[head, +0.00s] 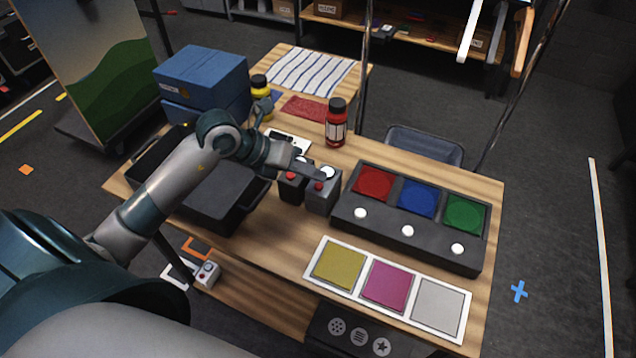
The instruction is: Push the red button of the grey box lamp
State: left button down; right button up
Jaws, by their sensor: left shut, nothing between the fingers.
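The grey box lamp (323,204) stands on the wooden table, left of the long dark panel. Its white dome is on top at the back, and its red button (318,186) faces up at the front. A darker, near-black box (291,190) with its own red button stands close beside it on the left. My left gripper (318,176) is shut and empty. Its fingertips are over the top of the grey box, close to the button and dome. I cannot tell whether they touch it. My right gripper is not in view.
The dark panel (350,222) with red, blue and green squares stands right of the box. A black tray (205,222) lies left, under my arm. A white strip with coloured squares (313,281) lies in front.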

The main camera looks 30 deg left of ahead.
aim_at(313, 189)
pick_arm(q)
notch_tip(313, 189, up, 6)
jog(key=p, duration=0.4)
dwell(0.6)
